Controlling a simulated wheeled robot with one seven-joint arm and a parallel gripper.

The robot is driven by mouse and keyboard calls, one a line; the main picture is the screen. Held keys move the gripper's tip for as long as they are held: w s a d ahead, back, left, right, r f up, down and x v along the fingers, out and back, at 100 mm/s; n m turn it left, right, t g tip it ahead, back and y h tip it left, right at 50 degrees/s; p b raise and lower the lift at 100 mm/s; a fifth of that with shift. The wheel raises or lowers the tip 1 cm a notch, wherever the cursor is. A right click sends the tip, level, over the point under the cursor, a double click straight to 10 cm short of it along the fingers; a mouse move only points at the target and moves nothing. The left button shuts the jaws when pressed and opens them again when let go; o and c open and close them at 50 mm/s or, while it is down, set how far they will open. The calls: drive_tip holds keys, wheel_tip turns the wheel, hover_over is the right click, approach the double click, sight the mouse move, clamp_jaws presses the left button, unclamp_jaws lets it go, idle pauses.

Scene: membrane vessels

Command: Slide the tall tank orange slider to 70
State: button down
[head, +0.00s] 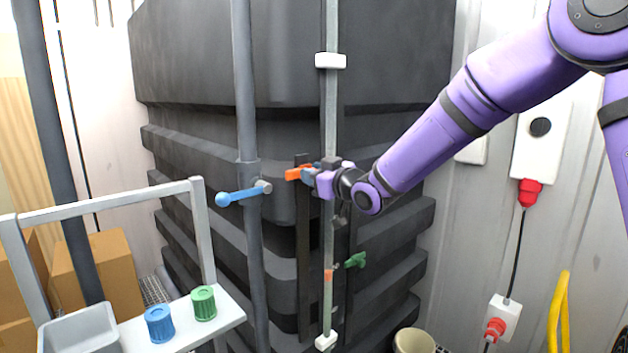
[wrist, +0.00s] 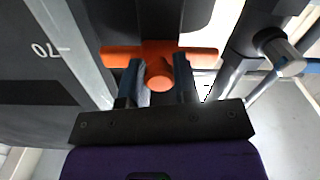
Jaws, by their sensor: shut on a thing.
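The orange slider (head: 298,173) is on a dark vertical rail on the front of the tall black tank (head: 375,50). My gripper (head: 309,173) is at the slider from the right in the head view and hides part of it. In the wrist view the orange slider (wrist: 160,52) shows a crossbar and a round knob. The fingers of my gripper (wrist: 158,85) are on either side of the knob, shut on it. A white 70 mark (wrist: 46,49) with a tick shows on the dark surface left of the slider, roughly level with its crossbar.
A grey vertical pipe with a blue valve handle (head: 238,195) stands just left of the rail. A pale upright tube (head: 329,110) stands near my gripper, with a green valve (head: 355,260) lower down. A cart with blue and green caps (head: 203,303) is at lower left.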

drive_tip(key=shift+w+r, duration=0.1)
drive_tip(key=shift+r, duration=0.25)
drive_tip(key=c, duration=0.9)
unclamp_jaws()
drive_tip(key=shift+o, duration=0.2)
drive_tip(key=shift+f, duration=0.1)
drive_tip(key=shift+a, duration=0.1)
drive_tip(key=shift+f, duration=0.1)
drive_tip(key=v, duration=1)
drive_tip(key=shift+s+d, duration=0.25)
drive_tip(key=shift+s, duration=0.1)
